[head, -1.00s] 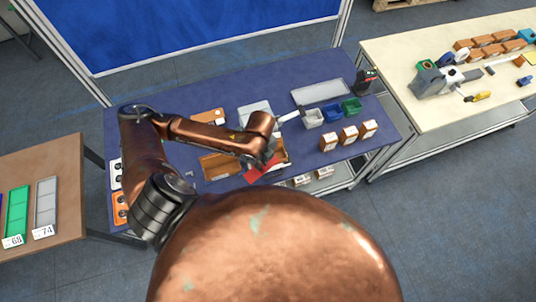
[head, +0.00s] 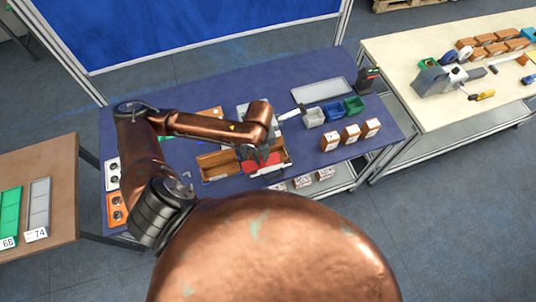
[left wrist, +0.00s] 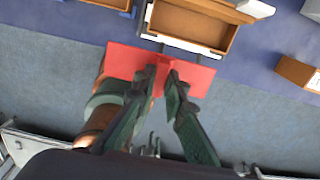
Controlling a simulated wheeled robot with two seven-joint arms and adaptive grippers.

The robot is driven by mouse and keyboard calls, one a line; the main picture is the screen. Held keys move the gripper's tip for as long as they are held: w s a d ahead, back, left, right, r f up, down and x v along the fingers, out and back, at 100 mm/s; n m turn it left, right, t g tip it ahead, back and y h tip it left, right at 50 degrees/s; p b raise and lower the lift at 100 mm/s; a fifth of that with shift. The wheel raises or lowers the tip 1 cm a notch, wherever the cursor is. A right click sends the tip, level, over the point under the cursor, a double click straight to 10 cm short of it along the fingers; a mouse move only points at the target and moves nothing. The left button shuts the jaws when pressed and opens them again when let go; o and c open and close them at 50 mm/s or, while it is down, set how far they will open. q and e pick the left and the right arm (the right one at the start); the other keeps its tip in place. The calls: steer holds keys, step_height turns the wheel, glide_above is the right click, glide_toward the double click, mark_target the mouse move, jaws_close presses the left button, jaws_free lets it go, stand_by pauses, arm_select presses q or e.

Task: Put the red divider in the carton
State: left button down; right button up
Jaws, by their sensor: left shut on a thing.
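The red divider (head: 262,167) is a thin flat panel. My left gripper (head: 262,158) is shut on it, and in the left wrist view the fingers (left wrist: 166,78) pinch the divider (left wrist: 195,73) near its middle. The open brown carton (head: 283,157) lies right at the divider, partly hidden by my arm. My right gripper is in neither view.
Another open brown box (head: 213,167) stands left of the carton. Grey (head: 313,118), blue (head: 333,112) and green bins (head: 353,105) and small brown boxes (head: 351,133) stand to the right. A pale tray (head: 319,91) lies behind them.

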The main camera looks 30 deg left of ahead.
arm_select(q)
steer(key=w+f, duration=0.2)
steer(key=f, duration=0.1)
steer(key=w+a+f+p, duration=0.1)
steer(key=w+f, duration=0.2)
steer(key=w+f+p, duration=0.1)
steer(key=w+f, duration=0.1)
steer(key=f, duration=0.1)
steer(key=shift+w+a+f, duration=0.2)
steer(key=shift+w+a, duration=0.1)
steer(key=shift+w, duration=0.1)
steer(key=shift+f, duration=0.2)
steer(key=shift+f, duration=0.1)
steer(key=shift+f, duration=0.35)
steer(key=shift+f, duration=0.2)
